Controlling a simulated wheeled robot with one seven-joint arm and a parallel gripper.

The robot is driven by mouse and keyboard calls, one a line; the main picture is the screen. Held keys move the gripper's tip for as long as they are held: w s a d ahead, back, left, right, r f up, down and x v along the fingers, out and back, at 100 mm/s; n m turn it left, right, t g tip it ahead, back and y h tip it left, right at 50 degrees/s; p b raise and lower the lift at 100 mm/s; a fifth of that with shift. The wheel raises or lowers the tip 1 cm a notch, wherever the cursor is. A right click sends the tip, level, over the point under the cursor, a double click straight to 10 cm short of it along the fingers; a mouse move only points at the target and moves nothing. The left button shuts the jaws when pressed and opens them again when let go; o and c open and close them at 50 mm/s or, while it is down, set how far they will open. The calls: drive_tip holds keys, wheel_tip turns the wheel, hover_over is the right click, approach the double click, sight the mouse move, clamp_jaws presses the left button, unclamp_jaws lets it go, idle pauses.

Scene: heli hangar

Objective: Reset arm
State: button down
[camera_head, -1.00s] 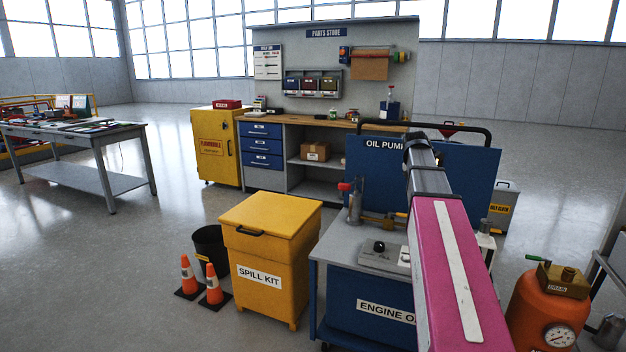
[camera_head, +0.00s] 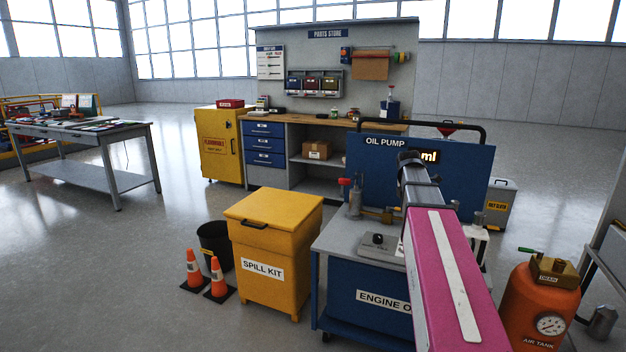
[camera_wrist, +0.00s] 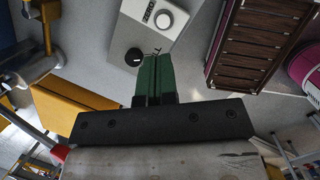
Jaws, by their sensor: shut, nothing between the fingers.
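My arm, with a magenta link, reaches forward over the oil pump cart (camera_head: 335,245) in the head view and hides part of it. My gripper (camera_wrist: 156,62) shows in the wrist view as two green fingers side by side, shut with nothing between them. Beyond the fingertips is a grey box with a black knob and a white dial (camera_wrist: 150,28); the fingers are apart from other things as far as I can tell. The gripper itself cannot be made out in the head view.
A yellow spill kit bin (camera_head: 270,240), a black bucket (camera_head: 214,245) and two orange cones (camera_head: 217,278) stand left of the cart. An orange air tank (camera_head: 540,305) stands at right. The parts store bench (camera_head: 340,122) is behind. Open floor lies at left.

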drive_tip(key=s+a+f+m+y, duration=0.1)
drive_tip(key=s+a+f+m, duration=0.4)
drive_tip(key=f, duration=0.4)
drive_tip(key=s+a+f+m+g, duration=0.1)
drive_tip(key=s+a+f+m, duration=0.4)
drive_tip(key=s+f+m, duration=0.3)
drive_tip(key=s+a+f+m+y, duration=0.1)
drive_tip(key=s+a+f+m, duration=0.5)
drive_tip(key=f, duration=0.4)
drive_tip(key=shift+s+f+m+g+y, duration=0.3)
drive_tip(key=shift+s+m, duration=0.4)
drive_tip(key=shift+m, duration=0.2)
drive_tip(key=shift+a, duration=0.1)
